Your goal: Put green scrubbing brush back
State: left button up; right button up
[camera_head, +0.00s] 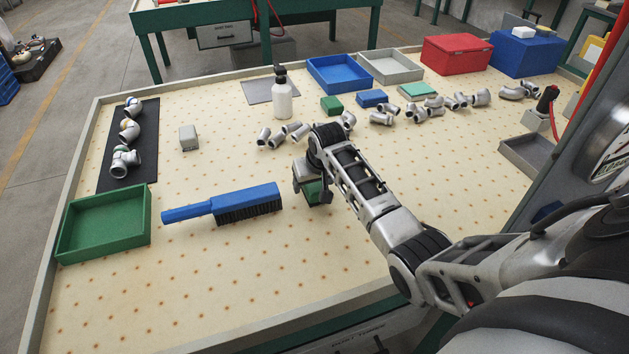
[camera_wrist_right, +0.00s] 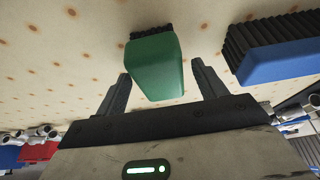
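The green scrubbing brush (camera_head: 313,190) is mostly hidden under my right gripper (camera_head: 312,186) near the middle of the table. In the right wrist view the green brush (camera_wrist_right: 155,66) lies between the two fingers of my right gripper (camera_wrist_right: 162,85), with dark bristles at its far end. The fingers are spread, with a clear gap on the right side of the brush. Whether the left finger touches it I cannot tell. An empty green tray (camera_head: 147,212) stands at the left front of the table. My left gripper is not in view.
A blue long-handled brush (camera_head: 225,203) lies between the green tray and my right gripper; it also shows in the wrist view (camera_wrist_right: 275,62). A grey block (camera_head: 188,138), white bottle (camera_head: 282,98) and several metal fittings (camera_head: 272,139) stand behind. The front table area is clear.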

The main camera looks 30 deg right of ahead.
jog(key=shift+r, duration=0.15)
jog(key=v, duration=1.5)
jog(key=shift+s+a+r, duration=0.15)
jog(key=shift+s+r, duration=0.05)
jog(key=shift+r, duration=0.15)
